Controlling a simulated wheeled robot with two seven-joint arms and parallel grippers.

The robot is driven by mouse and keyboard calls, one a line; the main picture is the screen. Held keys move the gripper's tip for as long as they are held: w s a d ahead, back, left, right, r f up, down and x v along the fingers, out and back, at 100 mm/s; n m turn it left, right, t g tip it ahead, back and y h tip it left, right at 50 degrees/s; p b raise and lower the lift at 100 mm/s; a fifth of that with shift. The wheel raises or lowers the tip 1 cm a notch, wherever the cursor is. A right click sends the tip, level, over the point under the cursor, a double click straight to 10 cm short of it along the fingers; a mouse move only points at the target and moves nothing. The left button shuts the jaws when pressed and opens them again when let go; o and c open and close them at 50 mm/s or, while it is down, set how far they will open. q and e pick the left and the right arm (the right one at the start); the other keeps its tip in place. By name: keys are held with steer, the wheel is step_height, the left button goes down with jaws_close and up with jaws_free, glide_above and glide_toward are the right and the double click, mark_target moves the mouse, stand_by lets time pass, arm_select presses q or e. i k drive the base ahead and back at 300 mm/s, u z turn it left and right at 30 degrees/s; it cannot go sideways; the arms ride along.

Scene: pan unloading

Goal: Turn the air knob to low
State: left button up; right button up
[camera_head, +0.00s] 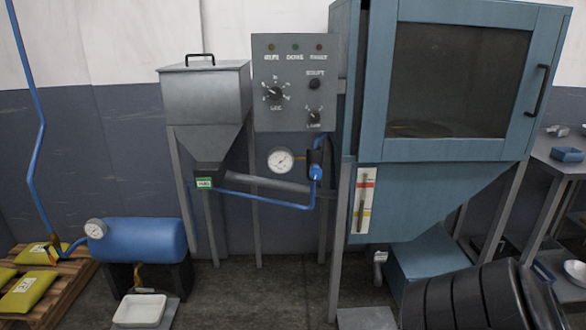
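A grey control panel (296,60) is on the wall side between the hopper and the blue cabinet. It carries a larger black dial knob (274,93) with marks around it at the left. Two smaller black knobs, an upper one (314,84) and a lower one (314,117), are at the right. Below the panel a blue and black fitting (316,170) joins the blue air hose beside a round white gauge (281,160). The labels are too small to read surely, so I cannot tell which is the air knob or its setting. Neither gripper is in view.
A grey hopper (205,92) stands left of the panel, and a large blue cabinet (445,170) stands right. A blue tank (146,240) with a gauge and a white tray (140,310) are lower left. Floor is clear at centre.

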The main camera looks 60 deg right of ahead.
mark_target(316, 172)
steer(key=z, duration=0.7)
steer(key=i, duration=1)
steer(key=z, duration=1.35)
steer(key=i, duration=0.15)
steer(key=z, duration=0.05)
